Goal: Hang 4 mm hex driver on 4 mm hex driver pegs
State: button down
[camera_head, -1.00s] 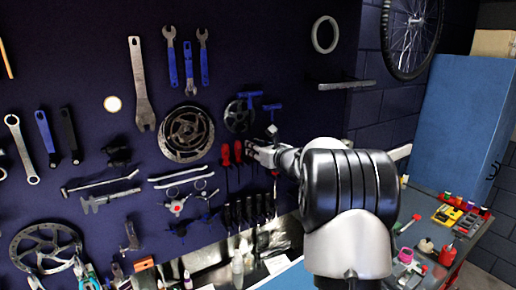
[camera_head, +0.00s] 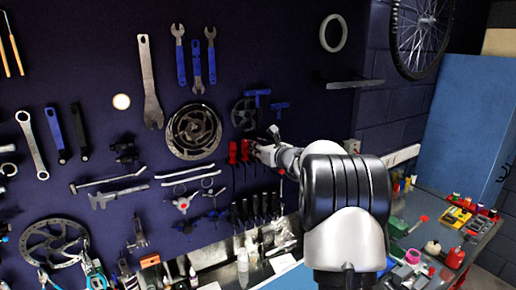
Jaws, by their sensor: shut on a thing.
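Two red-handled drivers (camera_head: 239,152) hang side by side on the dark tool wall, shafts pointing down. My gripper (camera_head: 257,152) is at the wall just right of them, at the height of their handles. It is shut on a driver, which is mostly hidden by the fingers, so I cannot tell its size marking or whether it touches the pegs. The pegs behind my gripper are too small and covered to make out.
Black-handled drivers (camera_head: 255,207) hang in a row just below. A brake rotor (camera_head: 193,132) hangs to the left, and blue-handled tools (camera_head: 257,94) hang above. A cluttered bench (camera_head: 470,232) lies at the right. The wall above my gripper's right is fairly clear.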

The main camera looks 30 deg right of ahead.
jog(key=c, duration=1.4)
grip_release()
jog(key=shift+s, duration=0.15)
